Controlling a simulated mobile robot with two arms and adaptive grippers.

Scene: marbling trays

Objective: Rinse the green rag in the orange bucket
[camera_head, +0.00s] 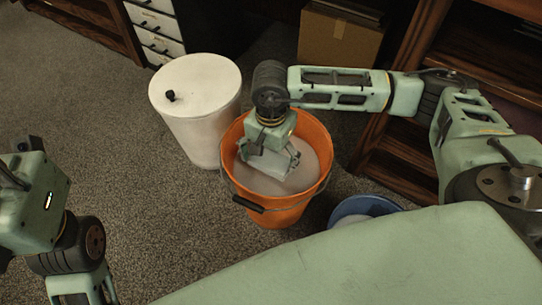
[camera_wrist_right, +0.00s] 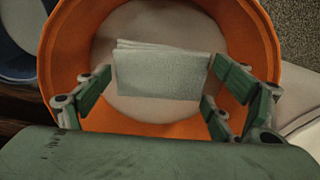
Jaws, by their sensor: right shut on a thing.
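The orange bucket (camera_head: 285,213) stands upright on the carpet, holding a pale greyish liquid. My right gripper (camera_head: 271,158) reaches down into the bucket from above. In the right wrist view it (camera_wrist_right: 160,80) is shut on the folded green rag (camera_wrist_right: 162,76), which looks pale grey-green. The rag (camera_head: 268,165) hangs inside the bucket rim, low over the liquid. I cannot tell whether its lower edge touches the liquid. Of my left arm, only links show at the left edge; its gripper fingers are out of view.
A white lidded bin (camera_head: 200,110) stands just left of the bucket. A blue bucket (camera_head: 362,208) is to the right, partly hidden by my body. A cardboard box (camera_head: 338,38) and wooden shelves (camera_head: 395,150) stand behind. Carpet at the left is clear.

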